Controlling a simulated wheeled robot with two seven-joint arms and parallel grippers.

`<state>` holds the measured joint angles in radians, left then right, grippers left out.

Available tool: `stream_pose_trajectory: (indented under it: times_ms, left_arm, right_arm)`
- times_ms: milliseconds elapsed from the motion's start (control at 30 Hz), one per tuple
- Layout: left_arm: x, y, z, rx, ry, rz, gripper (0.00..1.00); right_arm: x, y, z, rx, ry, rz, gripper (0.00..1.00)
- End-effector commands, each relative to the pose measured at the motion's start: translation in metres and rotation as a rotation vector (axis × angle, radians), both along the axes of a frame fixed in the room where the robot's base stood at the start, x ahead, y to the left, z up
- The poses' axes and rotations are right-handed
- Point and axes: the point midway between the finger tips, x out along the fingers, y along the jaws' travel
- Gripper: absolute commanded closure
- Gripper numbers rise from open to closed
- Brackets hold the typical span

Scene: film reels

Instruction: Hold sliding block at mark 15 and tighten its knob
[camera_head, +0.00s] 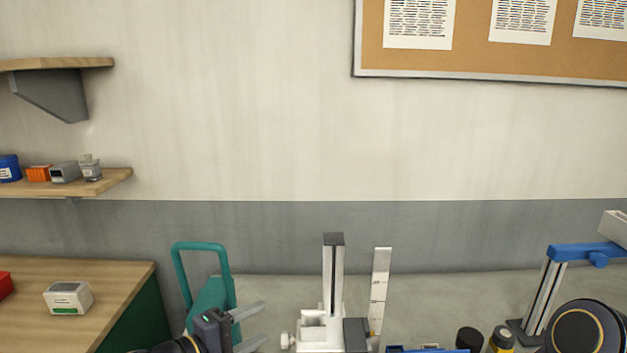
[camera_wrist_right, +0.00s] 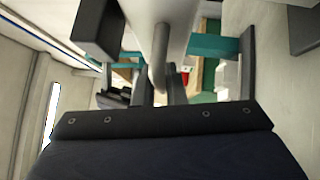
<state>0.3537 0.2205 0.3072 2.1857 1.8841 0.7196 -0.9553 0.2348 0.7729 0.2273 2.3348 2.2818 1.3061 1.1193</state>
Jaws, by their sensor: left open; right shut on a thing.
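A silver upright rail (camera_head: 333,275) with a dark cap stands at the bottom centre. The white sliding block (camera_head: 320,328) sits low on it, with a small white knob (camera_head: 287,341) at its left. A pale ruler (camera_head: 379,290) stands to the right; its marks are too small to read. My left gripper (camera_head: 256,325) is open and empty, left of the knob and apart from it, fingers pointing right. My right gripper (camera_wrist_right: 160,88) is shut on a light grey rod-like part (camera_wrist_right: 160,55), seemingly the sliding block's; its exact contact is partly hidden.
A teal frame with a handle (camera_head: 203,285) stands behind my left gripper. A blue-topped stand (camera_head: 570,252) is at the right, with a yellow-banded dark container (camera_head: 500,340) in front. A wooden side table (camera_head: 110,285) with a white box (camera_head: 68,298) is at the left.

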Motion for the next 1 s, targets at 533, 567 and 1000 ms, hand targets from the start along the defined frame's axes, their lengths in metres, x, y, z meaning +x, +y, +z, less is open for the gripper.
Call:
stream_pose_trajectory:
  times_ms: [533, 567, 1000]
  left_arm:
    - [0.0, 0.0, 0.0, 0.0, 0.0, 0.0, 0.47]
    - [0.0, 0.0, 0.0, 0.0, 0.0, 0.0, 0.47]
    - [0.0, 0.0, 0.0, 0.0, 0.0, 0.0, 0.47]
  right_arm:
    - [0.001, 0.0, 0.021, 0.002, -0.006, -0.003, 1.0]
    - [0.001, 0.0, 0.022, 0.002, -0.006, -0.003, 1.0]
    - [0.001, 0.0, 0.038, 0.001, -0.006, -0.002, 1.0]
